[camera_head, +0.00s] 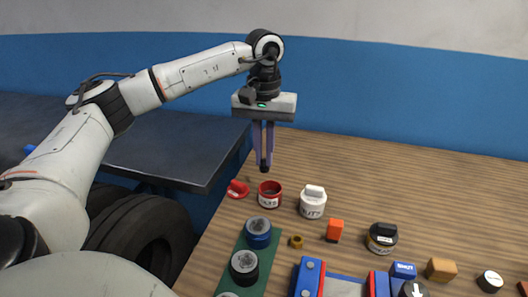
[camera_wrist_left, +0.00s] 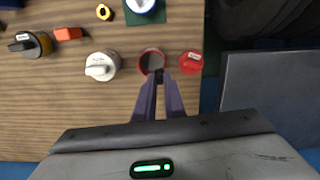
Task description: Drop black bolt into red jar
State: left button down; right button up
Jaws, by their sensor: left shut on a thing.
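My left gripper (camera_head: 263,150) points straight down, its two purple fingers shut on a black bolt (camera_head: 264,168) whose dark end shows at the tips. The bolt hangs in the air above and slightly behind the open red jar (camera_head: 270,203), apart from it. In the left wrist view the gripper's fingers (camera_wrist_left: 161,78) end near the red jar (camera_wrist_left: 151,68); I cannot make out the bolt there. The red lid (camera_head: 238,189) lies on the table left of the jar. My right gripper is not in view.
A white jar (camera_head: 313,210) with its lid on stands right of the red jar. An orange block (camera_head: 335,231), a brass nut (camera_head: 296,242), a black-lidded jar (camera_head: 382,238) and a green tray (camera_head: 233,271) with round containers are nearer. The table behind is clear.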

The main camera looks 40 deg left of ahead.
aim_at(264, 159)
pick_arm(q)
jog(key=c, duration=1.7)
grip_release()
jog(key=shift+c, duration=0.2)
notch_tip(264, 159, up, 10)
jog(key=p, duration=0.1)
jog(key=shift+r, duration=0.25)
jog(key=shift+f, duration=0.1)
